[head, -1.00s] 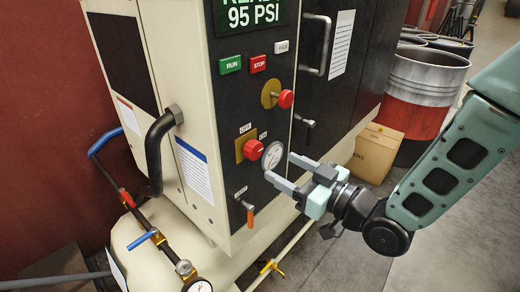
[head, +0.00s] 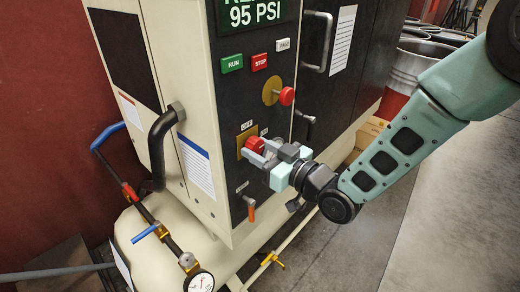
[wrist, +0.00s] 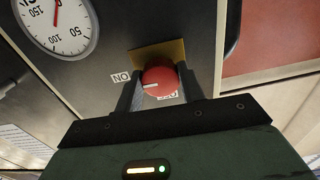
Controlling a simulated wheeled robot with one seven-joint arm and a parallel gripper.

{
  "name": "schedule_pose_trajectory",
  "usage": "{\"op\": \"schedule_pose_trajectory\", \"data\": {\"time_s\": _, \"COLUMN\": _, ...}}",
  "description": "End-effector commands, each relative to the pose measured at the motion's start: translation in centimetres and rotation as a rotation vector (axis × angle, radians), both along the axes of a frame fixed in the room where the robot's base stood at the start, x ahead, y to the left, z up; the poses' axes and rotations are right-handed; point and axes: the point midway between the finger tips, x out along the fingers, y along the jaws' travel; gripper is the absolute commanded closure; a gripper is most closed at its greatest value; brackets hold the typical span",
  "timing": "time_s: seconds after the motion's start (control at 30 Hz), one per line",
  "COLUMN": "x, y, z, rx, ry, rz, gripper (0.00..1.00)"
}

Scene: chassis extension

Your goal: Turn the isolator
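The isolator is a red rotary knob (head: 252,146) on a yellow square plate (head: 242,137) on the black panel, with ON and OFF labels beside it. In the wrist view the knob (wrist: 158,76) shows a white mark, and the OFF label (wrist: 167,96) is partly hidden. My gripper (head: 258,153) is at the panel, with one finger on each side of the knob. In the wrist view its fingers (wrist: 160,88) look closed in against the knob's sides; the exact contact is hard to see.
A second red knob (head: 286,96) on a yellow plate sits above. An orange-handled lever (head: 251,211) hangs below. A round gauge (wrist: 57,22) is beside the isolator in the wrist view. A door handle (head: 318,40) juts out at upper right.

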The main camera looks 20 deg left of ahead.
Motion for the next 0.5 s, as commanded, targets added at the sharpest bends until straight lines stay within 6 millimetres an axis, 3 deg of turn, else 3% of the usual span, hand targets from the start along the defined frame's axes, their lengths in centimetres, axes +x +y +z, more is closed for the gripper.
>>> {"op": "schedule_pose_trajectory", "data": {"time_s": 0.5, "x": -0.02, "y": 0.02, "z": -0.34, "rx": -0.035, "ry": -0.09, "rz": 0.002, "gripper": 0.84}}
